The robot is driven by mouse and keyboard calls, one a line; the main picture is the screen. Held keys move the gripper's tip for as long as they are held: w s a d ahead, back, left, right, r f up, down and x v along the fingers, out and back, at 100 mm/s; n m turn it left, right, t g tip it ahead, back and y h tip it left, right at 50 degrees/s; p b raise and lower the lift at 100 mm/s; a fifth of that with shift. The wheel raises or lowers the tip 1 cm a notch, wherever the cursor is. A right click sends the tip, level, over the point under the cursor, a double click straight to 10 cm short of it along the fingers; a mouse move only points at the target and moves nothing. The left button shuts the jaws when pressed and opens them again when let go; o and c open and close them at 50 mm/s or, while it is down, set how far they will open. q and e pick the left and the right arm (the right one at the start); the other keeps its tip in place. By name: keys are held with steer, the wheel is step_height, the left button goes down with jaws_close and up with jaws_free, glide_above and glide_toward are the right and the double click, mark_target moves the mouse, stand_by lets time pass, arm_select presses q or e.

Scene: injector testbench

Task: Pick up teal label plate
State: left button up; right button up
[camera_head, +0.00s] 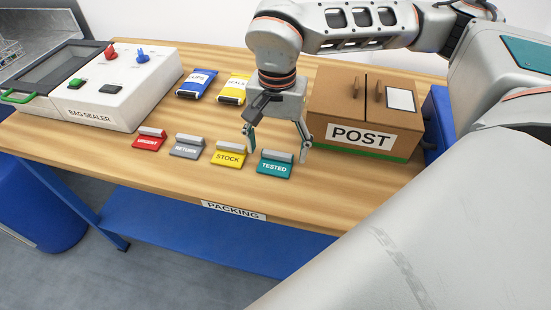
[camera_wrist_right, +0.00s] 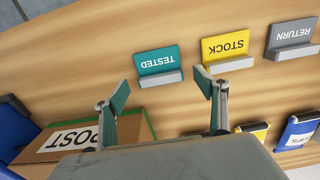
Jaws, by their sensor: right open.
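The teal label plate (camera_head: 274,168), marked TESTED, lies on the wooden table near its front edge, with a grey grip bar along its back. It also shows in the right wrist view (camera_wrist_right: 158,60), upside down. My right gripper (camera_head: 278,148) is open and empty, above and just behind the teal plate in the head view. In the right wrist view its two fingers (camera_wrist_right: 165,90) are spread, with the plate beyond the fingertips and nothing between them. My left gripper is not in view.
The yellow STOCK plate (camera_head: 228,158) lies close left of the teal one, then the grey RETURN plate (camera_head: 187,150) and red URGENT plate (camera_head: 149,142). The brown POST box (camera_head: 345,137) stands to the right. Blue (camera_head: 197,83) and yellow (camera_head: 233,91) packets lie behind. A bag sealer (camera_head: 140,80) stands left.

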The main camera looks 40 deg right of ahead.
steer(key=shift+f, duration=0.9)
steer(key=c, duration=1)
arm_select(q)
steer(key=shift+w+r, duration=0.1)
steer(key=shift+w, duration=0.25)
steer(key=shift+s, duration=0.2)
arm_select(e)
steer(key=shift+r, duration=0.2)
